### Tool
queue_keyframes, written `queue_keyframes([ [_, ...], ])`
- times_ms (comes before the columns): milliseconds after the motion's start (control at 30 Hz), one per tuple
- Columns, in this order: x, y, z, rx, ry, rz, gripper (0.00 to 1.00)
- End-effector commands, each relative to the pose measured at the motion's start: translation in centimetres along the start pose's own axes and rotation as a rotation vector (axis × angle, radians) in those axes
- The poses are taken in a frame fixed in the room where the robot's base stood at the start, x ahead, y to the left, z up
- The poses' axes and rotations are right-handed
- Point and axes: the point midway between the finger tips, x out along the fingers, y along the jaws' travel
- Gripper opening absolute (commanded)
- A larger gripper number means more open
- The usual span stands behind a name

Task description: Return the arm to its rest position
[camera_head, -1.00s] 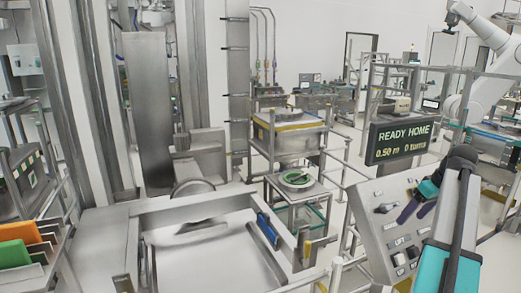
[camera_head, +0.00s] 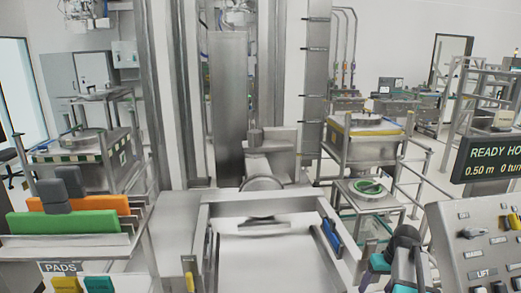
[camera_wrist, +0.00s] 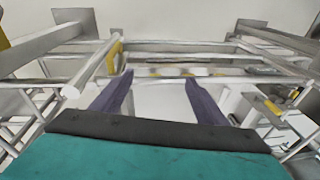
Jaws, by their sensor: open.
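My gripper (camera_wrist: 157,98) shows in the wrist view with its two purple fingers wide apart and nothing between them. The teal part of my arm fills the bottom of that view. In the head view, my dark and teal arm (camera_head: 405,258) is low at the lower right, in front of the control panel (camera_head: 478,245). My fingers cannot be made out clearly there. The display (camera_head: 490,160) above the panel is cut off by the right edge; it reads "READY HO" and "0.50 m 0 turn".
A metal lift frame (camera_head: 210,225) stands in the centre, with a blue part on its right rail. A rack marked PADS (camera_head: 60,268) holds green and orange pads at left. A bin on a stand (camera_head: 368,145) is behind right. Rails show around my gripper in the wrist view.

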Motion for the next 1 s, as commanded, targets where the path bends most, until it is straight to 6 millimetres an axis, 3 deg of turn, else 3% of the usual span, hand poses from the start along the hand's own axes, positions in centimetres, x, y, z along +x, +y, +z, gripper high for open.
queue_keyframes([
  [33,1.5,-1.9,0.5,-0.005,-0.014,0.002,0.67],
  [200,5.7,-6.7,1.8,-0.005,-0.047,0.018,0.67],
  [600,14.0,-17.0,6.9,-0.019,-0.11,0.07,0.67],
  [1000,18.3,-22.5,11.5,-0.039,-0.137,0.112,0.67],
])
